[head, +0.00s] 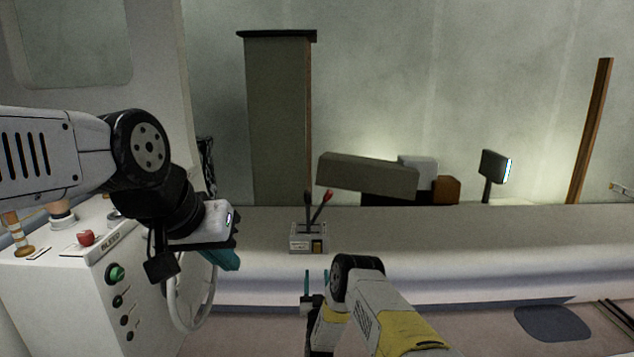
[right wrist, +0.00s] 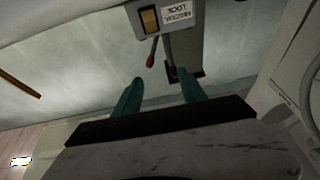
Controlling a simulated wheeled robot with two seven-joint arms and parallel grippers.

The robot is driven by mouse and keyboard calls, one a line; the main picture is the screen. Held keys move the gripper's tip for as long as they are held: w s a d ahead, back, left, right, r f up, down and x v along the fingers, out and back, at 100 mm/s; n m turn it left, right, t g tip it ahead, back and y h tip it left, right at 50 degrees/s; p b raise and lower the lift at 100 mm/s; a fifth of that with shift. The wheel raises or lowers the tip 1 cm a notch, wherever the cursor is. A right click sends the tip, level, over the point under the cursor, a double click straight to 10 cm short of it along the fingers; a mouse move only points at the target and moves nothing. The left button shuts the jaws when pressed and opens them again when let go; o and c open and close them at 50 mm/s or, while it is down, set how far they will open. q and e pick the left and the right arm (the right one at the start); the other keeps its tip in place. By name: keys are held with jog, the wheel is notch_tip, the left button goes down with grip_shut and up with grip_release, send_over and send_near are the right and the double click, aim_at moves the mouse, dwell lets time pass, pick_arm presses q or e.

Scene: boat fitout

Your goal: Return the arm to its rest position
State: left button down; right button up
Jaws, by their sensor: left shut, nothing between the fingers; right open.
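My left gripper (head: 226,257) hangs at the left of the head view, beside the white console (head: 75,285); its teal fingers are shut with nothing between them. My right gripper (head: 316,282) is low in the middle of the head view, in front of the ledge (head: 420,230) and below the lever box. In the right wrist view its two teal fingers (right wrist: 158,92) are apart and empty. The lever box (head: 309,240) has a black lever and a red-tipped lever (head: 322,204); it also shows beyond the fingers in the right wrist view (right wrist: 150,18).
The console carries a red button (head: 85,237), a green knob (head: 115,273) and a steering wheel (head: 186,318). A tall grey cabinet (head: 278,120), a grey slab (head: 367,174) and a small screen (head: 495,167) stand behind the ledge. The ledge's right stretch is clear.

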jog(key=w+d+r+g+y, duration=0.1)
jog(key=w+r+g, duration=0.1)
jog(key=w+r, duration=0.5)
jog(key=w+d+r+g+y, duration=0.1)
jog(key=w+r+g, duration=0.1)
jog(key=r, duration=0.9)
notch_tip(320, 180, up, 11)
jog(key=s+d+n+g, duration=0.1)
jog(key=s+d+g, duration=0.1)
jog(key=s+d+r+g, duration=0.3)
jog(key=s+d+r, duration=0.1)
jog(key=s+r, duration=0.65)
jog(key=s+d+r+g, duration=0.1)
jog(key=s+d+g, duration=0.1)
jog(key=s, duration=1.2)
jog(key=s+d+r+g, duration=0.1)
jog(key=s+d+g, duration=0.2)
jog(key=s, duration=1.1)
jog(key=shift+s+r, duration=0.25)
jog(key=s+f, duration=0.1)
jog(key=s, duration=0.3)
jog(key=s+d+f+g, duration=0.1)
jog(key=s, duration=0.3)
jog(key=s+f+g, duration=0.1)
jog(key=s, duration=0.2)
jog(key=shift+s+d+m, duration=0.15)
jog(key=shift+s+m, duration=0.15)
jog(key=shift+s, duration=0.1)
jog(key=shift+c, duration=0.2)
